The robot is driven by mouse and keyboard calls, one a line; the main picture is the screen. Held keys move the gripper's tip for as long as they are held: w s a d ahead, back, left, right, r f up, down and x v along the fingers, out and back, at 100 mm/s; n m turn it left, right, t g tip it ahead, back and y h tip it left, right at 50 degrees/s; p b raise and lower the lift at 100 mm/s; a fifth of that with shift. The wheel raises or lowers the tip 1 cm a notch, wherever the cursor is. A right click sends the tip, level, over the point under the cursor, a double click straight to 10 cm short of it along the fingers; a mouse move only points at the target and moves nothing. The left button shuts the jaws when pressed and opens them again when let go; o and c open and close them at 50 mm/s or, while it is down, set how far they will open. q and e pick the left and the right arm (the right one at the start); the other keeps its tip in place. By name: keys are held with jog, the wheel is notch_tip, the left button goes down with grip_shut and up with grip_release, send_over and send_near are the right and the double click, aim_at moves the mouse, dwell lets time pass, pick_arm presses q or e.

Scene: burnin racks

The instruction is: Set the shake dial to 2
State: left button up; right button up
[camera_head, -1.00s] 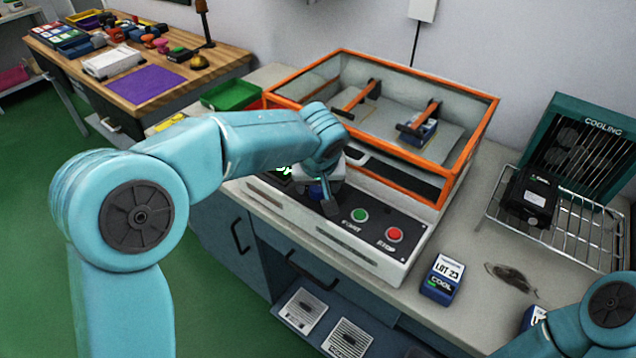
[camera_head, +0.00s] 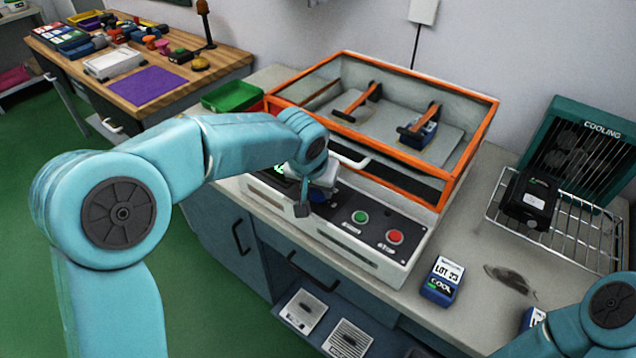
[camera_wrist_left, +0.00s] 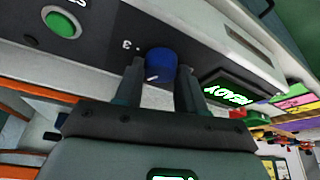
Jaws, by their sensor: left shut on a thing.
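The shake dial (camera_wrist_left: 162,62) is a round blue knob on the dark front panel of the orange-framed shaker (camera_head: 425,249). In the left wrist view a white mark shows on the dial's edge near the fingers, and a printed 3 with a dot stands beside it. The other numbers are hidden or cannot be read. My left gripper (camera_wrist_left: 160,88) is shut on the dial, one finger on each side. In the head view the left gripper (camera_head: 304,203) hides much of the dial. My right gripper is out of view; only part of that arm shows at the lower right.
A green start button (camera_head: 360,217) and a red stop button (camera_head: 395,237) sit right of the dial. A lit green display (camera_wrist_left: 235,95) reads READY. A LOT 23 block (camera_head: 441,281) stands on the bench, left of a wire cooling rack (camera_head: 580,230).

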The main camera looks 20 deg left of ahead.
pick_arm(q)
jog(key=shift+m, duration=0.3)
jog(key=o, duration=1)
jog(key=p+v, duration=0.1)
jog(key=v, duration=1.5)
jog(key=shift+s+a+r, duration=0.1)
jog(key=shift+r, duration=0.05)
